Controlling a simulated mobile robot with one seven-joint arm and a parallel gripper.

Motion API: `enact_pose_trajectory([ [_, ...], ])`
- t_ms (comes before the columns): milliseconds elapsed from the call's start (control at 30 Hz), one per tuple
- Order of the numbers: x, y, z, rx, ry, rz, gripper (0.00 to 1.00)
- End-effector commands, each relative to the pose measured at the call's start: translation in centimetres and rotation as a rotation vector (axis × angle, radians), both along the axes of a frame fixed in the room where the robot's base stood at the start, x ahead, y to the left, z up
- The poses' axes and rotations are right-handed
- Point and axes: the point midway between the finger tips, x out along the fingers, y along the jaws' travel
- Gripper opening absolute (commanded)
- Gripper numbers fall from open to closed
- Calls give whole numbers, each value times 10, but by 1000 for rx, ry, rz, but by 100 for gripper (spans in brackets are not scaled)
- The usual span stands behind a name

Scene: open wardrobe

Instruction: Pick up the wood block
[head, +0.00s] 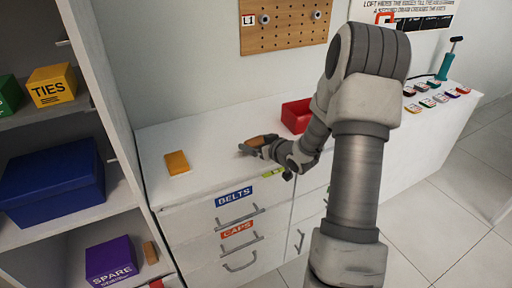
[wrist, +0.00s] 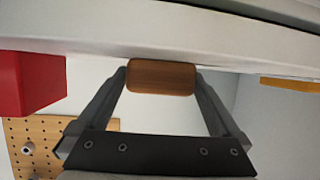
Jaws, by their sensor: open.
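The wood block (wrist: 160,77) is a brown, rounded piece that sits between the two fingertips of my gripper (wrist: 162,88) in the wrist view. The fingers are open on either side of it, close to its ends; whether they touch it cannot be told. In the head view, my gripper (head: 252,146) is low over the white counter, and the brown block (head: 263,140) shows at the fingers, partly covered by them.
A red bin (head: 297,115) stands on the counter behind my gripper, and a flat yellow-orange piece (head: 177,162) lies to its left. The shelf unit (head: 105,110) rises at the left. Drawers labelled BELTS (head: 233,197) and CAPS are below. Counter between yellow piece and gripper is clear.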

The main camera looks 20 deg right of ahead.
Motion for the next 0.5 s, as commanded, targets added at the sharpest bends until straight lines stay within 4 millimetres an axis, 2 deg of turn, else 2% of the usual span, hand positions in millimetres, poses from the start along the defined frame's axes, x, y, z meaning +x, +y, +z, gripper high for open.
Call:
enact_pose_trajectory([
  [233, 2, 0, 0, 0, 0, 0, 100],
  [500, 2, 0, 0, 0, 0, 0, 51],
])
